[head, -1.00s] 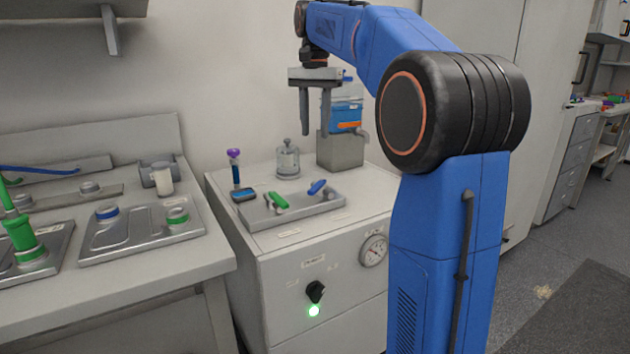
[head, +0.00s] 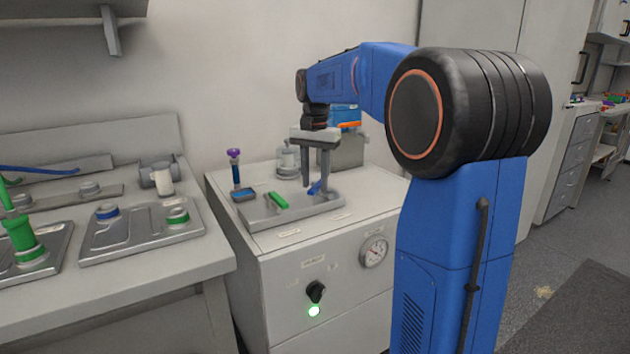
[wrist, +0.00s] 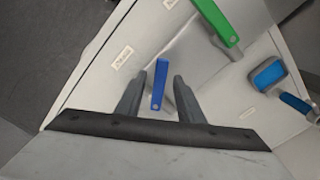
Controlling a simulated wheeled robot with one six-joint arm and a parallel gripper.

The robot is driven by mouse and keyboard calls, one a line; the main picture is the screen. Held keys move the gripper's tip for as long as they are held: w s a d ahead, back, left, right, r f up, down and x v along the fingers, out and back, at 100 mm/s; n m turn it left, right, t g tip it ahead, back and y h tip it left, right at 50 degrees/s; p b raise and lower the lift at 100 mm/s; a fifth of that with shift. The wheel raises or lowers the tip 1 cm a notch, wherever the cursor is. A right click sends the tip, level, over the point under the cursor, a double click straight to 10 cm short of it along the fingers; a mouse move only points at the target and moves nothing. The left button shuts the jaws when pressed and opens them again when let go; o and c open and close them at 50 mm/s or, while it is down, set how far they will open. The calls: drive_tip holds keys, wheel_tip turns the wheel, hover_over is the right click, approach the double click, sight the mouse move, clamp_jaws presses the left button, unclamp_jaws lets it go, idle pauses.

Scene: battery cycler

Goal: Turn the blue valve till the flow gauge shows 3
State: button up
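The blue valve (head: 315,188) is a lever handle at the right of a grey tray on top of the cabinet. In the wrist view the blue lever (wrist: 159,84) lies between my two finger tips with gaps on both sides. My gripper (head: 315,184) is open, pointing down with its fingers around or just above the lever; I cannot tell the exact height. The flow gauge (head: 374,251) is a round white dial on the cabinet front; its numbers are too small to read.
A green lever (head: 278,200) sits left of the blue one, also in the wrist view (wrist: 215,22). A blue device with a purple-topped stick (head: 236,170) stands left of the tray (head: 262,222). A black knob (head: 315,291) is on the cabinet front.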

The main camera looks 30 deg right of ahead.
drive_tip(key=shift+f, duration=0.2)
clamp_jaws()
drive_tip(key=shift+s+d+n, duration=0.3)
drive_tip(key=shift+n, duration=0.6)
drive_tip(key=shift+s+d+n, duration=0.25)
drive_tip(key=shift+d+n, duration=0.05)
drive_tip(key=shift+n, duration=0.6)
unclamp_jaws()
